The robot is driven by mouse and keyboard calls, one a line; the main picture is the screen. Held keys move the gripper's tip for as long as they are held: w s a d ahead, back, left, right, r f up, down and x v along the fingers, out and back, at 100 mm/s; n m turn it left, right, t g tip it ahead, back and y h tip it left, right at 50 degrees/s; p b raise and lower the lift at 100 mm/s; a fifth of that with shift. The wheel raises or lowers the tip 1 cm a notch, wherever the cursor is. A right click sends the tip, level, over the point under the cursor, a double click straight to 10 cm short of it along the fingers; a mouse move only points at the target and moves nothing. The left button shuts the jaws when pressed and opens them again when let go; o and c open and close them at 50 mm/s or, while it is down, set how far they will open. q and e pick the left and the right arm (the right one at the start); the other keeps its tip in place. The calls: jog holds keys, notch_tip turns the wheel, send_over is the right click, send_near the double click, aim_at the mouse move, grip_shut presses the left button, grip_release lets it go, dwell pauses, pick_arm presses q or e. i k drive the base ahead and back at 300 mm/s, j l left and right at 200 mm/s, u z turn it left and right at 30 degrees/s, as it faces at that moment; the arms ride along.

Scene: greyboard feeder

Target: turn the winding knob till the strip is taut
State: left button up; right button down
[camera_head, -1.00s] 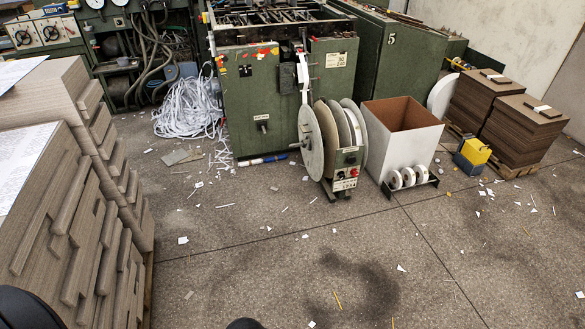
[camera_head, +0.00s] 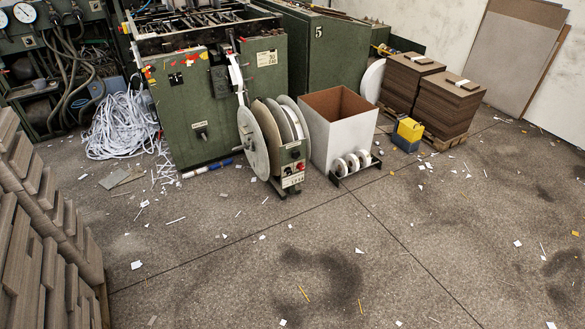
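A winder with large grey reel discs (camera_head: 262,137) stands on the floor in front of the green machine. Its small control box (camera_head: 292,167) carries a red button or knob; which part is the winding knob is too small to tell. A white strip (camera_head: 236,75) runs from the machine's front down to the reels. I cannot tell from here how tight it is. A dark knob or crank (camera_head: 201,133) sits on the machine's front panel. Neither of my grippers is in view.
A white open box (camera_head: 338,130) and a rack of small rolls (camera_head: 354,163) stand right of the winder. Stacked greyboard (camera_head: 50,245) fills the left edge. A white strip heap (camera_head: 120,125) lies left of the machine. The scrap-littered floor in front is open.

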aim_at(296, 155)
jog(key=i+l+u, duration=0.45)
jog(key=i+l, duration=0.3)
jog(key=i, duration=0.2)
jog(key=i+l+u, duration=0.45)
jog(key=i+l, duration=0.4)
jog(key=l, duration=0.2)
